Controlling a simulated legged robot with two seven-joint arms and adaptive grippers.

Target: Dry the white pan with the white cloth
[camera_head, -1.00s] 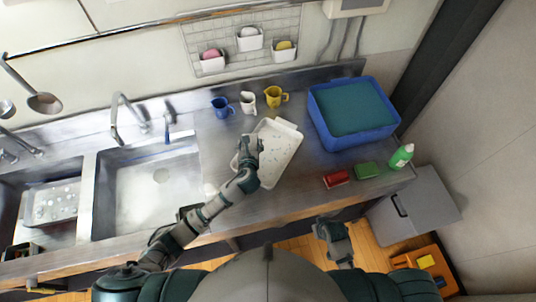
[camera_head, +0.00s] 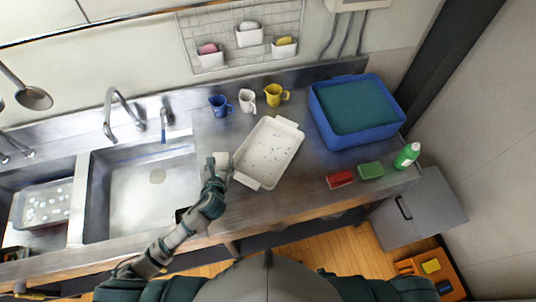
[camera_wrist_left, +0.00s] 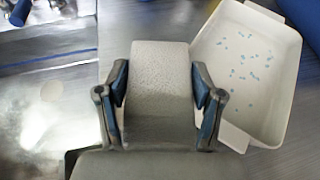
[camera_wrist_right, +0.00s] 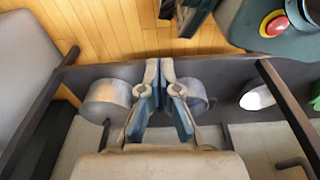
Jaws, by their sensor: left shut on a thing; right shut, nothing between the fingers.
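The white pan (camera_head: 250,178) lies on the steel counter right of the sink, with bluish droplets on its inner floor. It also shows in the left wrist view (camera_wrist_left: 285,62). The white cloth (camera_wrist_left: 160,68) is a folded block between the fingers of my left gripper (camera_wrist_left: 160,100). In the head view the cloth (camera_head: 221,159) is just left of the pan, and my left gripper (camera_head: 213,172) is shut on it. I cannot tell whether the cloth touches the counter. My right gripper (camera_wrist_right: 160,88) is shut and empty below the counter, near a shelf with metal pots.
The sink (camera_head: 118,205) is left of the pan. Blue, white and yellow cups (camera_head: 247,101) stand behind it. A blue bin (camera_head: 395,130), red sponge (camera_head: 340,179), green sponge (camera_head: 371,170) and green bottle (camera_head: 406,156) are to the right. Counter in front of the pan is clear.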

